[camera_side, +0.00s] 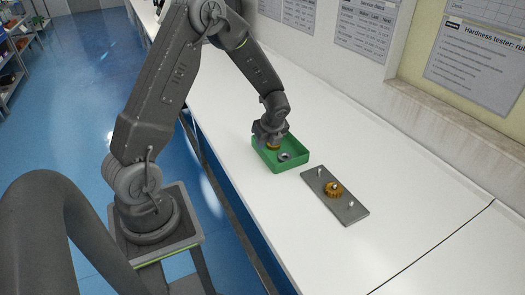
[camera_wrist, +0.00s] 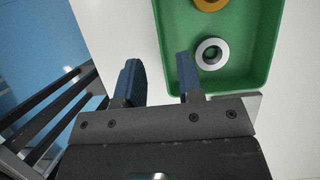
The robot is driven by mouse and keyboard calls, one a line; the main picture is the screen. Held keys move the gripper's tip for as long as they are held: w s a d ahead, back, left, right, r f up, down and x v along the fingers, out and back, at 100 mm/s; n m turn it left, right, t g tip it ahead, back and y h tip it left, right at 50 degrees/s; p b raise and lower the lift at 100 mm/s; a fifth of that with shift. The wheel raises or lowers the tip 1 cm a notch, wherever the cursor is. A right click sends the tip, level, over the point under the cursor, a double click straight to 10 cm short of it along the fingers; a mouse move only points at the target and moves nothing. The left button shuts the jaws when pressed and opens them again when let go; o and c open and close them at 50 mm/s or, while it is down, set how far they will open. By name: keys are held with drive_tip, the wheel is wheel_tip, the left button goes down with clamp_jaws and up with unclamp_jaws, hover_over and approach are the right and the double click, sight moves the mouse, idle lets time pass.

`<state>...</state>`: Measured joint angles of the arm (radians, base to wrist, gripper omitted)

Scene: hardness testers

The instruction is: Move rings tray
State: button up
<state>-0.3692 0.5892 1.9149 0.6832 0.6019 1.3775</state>
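The green tray (camera_side: 293,166) sits on the white bench in the side view, and it fills the upper right of the wrist view (camera_wrist: 230,84). It holds a silver ring (camera_side: 284,156), also in the wrist view (camera_wrist: 212,53), and a gold ring (camera_wrist: 210,3), partly cut off there. My gripper (camera_wrist: 160,75) is open, with a clear gap between its blue fingers. In the wrist view the tray's left wall lies between them, the right finger over the tray's inside and the left finger outside. In the side view my gripper (camera_side: 268,138) covers the tray's far left part.
A grey plate (camera_side: 350,211) with upright pegs lies right of the tray, with a gold toothed part (camera_side: 334,189) at its middle. The white bench (camera_side: 235,110) is clear around them. A wall stands behind, and the bench's front edge is near the tray.

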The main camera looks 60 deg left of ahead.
sight(262, 159)
drive_tip(key=x, duration=0.7)
drive_tip(key=shift+a+f, duration=0.1)
drive_tip(key=shift+f, duration=0.2)
drive_tip(key=shift+c, duration=0.4)
clamp_jaws()
